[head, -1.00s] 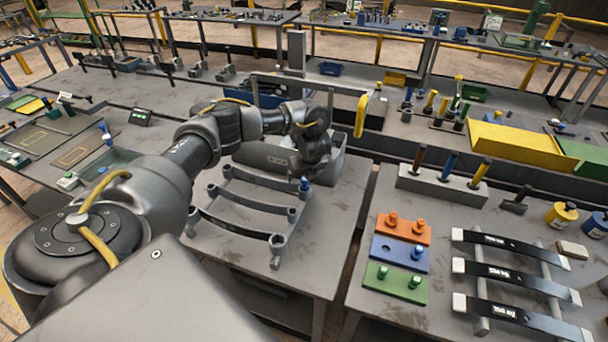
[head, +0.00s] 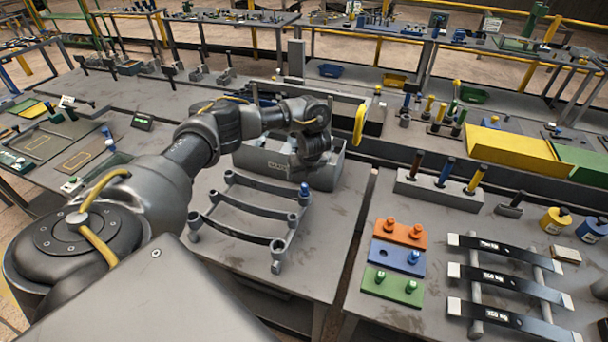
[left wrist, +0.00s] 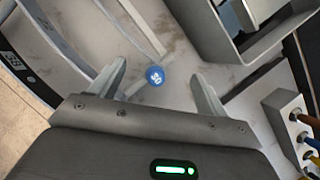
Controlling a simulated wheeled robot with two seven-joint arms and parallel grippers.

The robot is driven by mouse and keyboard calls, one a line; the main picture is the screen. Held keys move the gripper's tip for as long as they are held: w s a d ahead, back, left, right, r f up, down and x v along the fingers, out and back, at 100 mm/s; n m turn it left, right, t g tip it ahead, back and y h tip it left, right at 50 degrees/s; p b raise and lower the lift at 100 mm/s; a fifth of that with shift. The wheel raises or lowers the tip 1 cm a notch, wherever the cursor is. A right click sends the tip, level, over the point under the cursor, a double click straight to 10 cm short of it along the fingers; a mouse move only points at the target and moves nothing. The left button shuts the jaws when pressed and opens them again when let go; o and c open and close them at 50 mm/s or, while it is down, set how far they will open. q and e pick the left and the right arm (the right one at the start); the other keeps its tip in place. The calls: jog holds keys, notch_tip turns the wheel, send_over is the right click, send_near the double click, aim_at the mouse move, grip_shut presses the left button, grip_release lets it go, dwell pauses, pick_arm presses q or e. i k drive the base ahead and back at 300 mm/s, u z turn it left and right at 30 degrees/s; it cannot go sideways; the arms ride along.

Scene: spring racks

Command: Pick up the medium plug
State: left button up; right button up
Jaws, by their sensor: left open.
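A blue plug (head: 304,189) stands on a corner post of the grey spring rack (head: 248,211) in the head view. In the left wrist view the same blue plug (left wrist: 155,76) shows its round top with white marking, which I cannot read surely. My left gripper (left wrist: 158,70) is open, and the plug shows between its fingers, apart from both as seen from above. Its fingers are hard to make out in the head view. The blue block (head: 397,257) to the right holds one plug and has one empty hole. My right gripper is not in view.
A grey bin (head: 345,165) stands just behind the rack. An orange block (head: 400,235) and a green block (head: 392,287) flank the blue one. Black springs (head: 505,250) lie on a rack at the right. A grey block (head: 435,187) holds several handled tools.

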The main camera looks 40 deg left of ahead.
aim_at(413, 258)
jog(key=k, duration=1)
